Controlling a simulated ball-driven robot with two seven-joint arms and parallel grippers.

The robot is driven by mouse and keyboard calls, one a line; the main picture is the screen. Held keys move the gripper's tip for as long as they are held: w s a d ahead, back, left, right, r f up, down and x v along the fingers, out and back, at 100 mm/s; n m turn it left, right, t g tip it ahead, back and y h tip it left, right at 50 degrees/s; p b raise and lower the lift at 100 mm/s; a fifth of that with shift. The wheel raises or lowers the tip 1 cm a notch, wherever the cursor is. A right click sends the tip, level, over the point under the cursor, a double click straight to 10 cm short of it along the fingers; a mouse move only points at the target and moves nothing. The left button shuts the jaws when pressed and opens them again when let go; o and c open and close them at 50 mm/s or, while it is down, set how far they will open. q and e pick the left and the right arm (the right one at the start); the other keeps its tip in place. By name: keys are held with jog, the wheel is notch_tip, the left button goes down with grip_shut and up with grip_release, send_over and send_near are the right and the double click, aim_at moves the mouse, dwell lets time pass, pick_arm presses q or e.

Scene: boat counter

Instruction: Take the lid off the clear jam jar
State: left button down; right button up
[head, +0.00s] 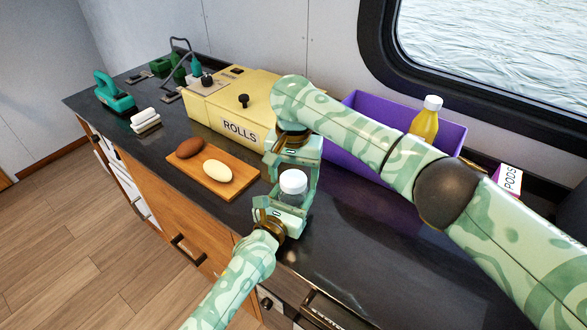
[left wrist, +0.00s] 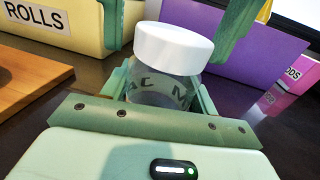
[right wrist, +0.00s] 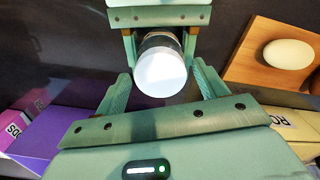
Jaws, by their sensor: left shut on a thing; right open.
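In the left wrist view the white lid (left wrist: 174,46) sits on the jar's top, and dark letters show on the glass. My left gripper (head: 286,203) is shut on the jar's body, one finger on each side. My right gripper (head: 296,165) is open just behind and above the jar. In the right wrist view the lid (right wrist: 161,73) lies ahead of the open right fingers (right wrist: 163,88), apart from them.
A wooden board (head: 243,186) with a brown and a cream egg-shaped thing lies left of the jar. A yellow ROLLS box (head: 213,113) and a purple bin (head: 345,152) stand behind. A yellow bottle (head: 426,120) and a PODS box (head: 508,178) are at right. Counter right of the jar is clear.

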jog(key=c, duration=1)
